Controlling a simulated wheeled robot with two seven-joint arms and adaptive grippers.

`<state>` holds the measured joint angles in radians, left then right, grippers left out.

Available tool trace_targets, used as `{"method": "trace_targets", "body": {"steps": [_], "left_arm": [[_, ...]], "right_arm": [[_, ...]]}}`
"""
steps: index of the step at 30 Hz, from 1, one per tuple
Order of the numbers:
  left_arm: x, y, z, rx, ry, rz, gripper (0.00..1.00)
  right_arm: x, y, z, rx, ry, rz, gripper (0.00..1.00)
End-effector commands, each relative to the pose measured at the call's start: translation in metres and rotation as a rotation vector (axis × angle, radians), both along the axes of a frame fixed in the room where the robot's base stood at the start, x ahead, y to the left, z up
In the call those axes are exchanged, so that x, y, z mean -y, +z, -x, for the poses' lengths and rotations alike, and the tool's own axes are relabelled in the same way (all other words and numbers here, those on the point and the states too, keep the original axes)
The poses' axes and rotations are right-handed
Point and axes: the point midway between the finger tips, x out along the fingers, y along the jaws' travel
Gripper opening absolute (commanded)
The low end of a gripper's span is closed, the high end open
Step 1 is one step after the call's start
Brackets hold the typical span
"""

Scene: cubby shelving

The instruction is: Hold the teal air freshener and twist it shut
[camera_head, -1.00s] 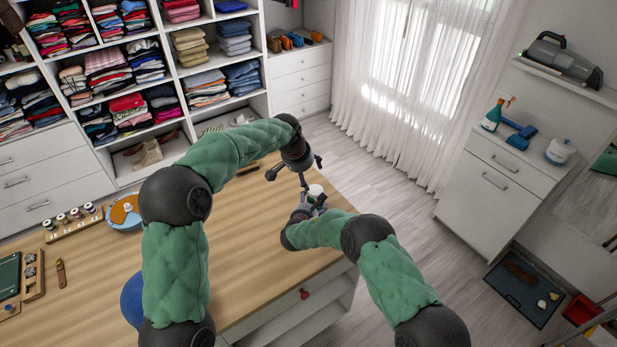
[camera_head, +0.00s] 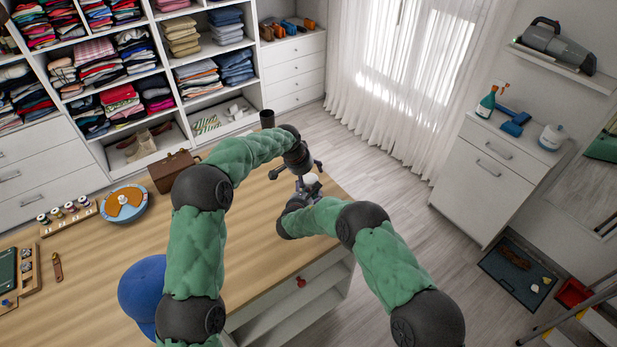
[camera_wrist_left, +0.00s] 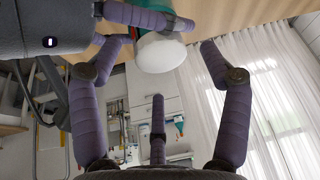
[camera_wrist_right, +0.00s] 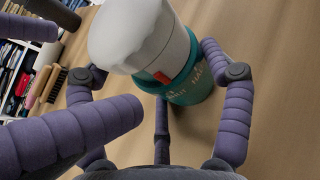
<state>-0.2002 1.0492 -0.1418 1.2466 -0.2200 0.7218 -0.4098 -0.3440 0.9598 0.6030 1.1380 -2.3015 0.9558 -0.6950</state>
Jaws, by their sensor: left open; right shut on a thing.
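The teal air freshener has a teal body (camera_wrist_right: 190,88) with lettering and a white top (camera_wrist_right: 140,38). In the head view only its white top (camera_head: 311,179) shows clearly, above the table's right end. My right gripper (camera_head: 306,190) is shut on the teal body, and in the right wrist view its fingers are around it. My left gripper (camera_head: 297,171) is open, its fingers spread about the white top (camera_wrist_left: 160,52), which appears between them in the left wrist view. I cannot tell whether any left finger touches it.
The wooden table (camera_head: 95,265) carries a blue cap (camera_head: 142,290), a round blue-rimmed tray (camera_head: 125,203), a brown box (camera_head: 172,170) and a dark cup (camera_head: 267,118). Shelving stands behind. A white cabinet (camera_head: 495,175) is at right, with free floor between it and the table.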

Motion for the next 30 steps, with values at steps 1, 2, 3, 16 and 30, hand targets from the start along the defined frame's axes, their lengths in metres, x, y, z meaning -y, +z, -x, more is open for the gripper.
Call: {"method": "trace_targets", "body": {"steps": [1,2,3,16,30], "left_arm": [[0.001,-0.005,-0.002,0.0,0.0,0.0,0.78],[0.002,-0.008,-0.003,0.0,0.0,0.0,0.78],[0.003,-0.011,-0.004,0.0,0.0,0.0,0.78],[0.004,-0.017,-0.005,0.0,0.0,0.0,0.75],[0.004,-0.016,-0.007,0.003,-0.018,0.0,0.21]], "right_arm": [[0.0,0.0,0.0,0.0,0.0,0.0,0.41],[0.0,0.0,0.0,0.0,0.0,0.0,0.41],[0.0,0.0,0.0,0.0,0.0,0.0,0.41],[0.0,0.0,0.0,0.0,0.0,0.0,0.41],[0.0,0.0,0.0,0.0,0.001,0.001,0.41]]}}
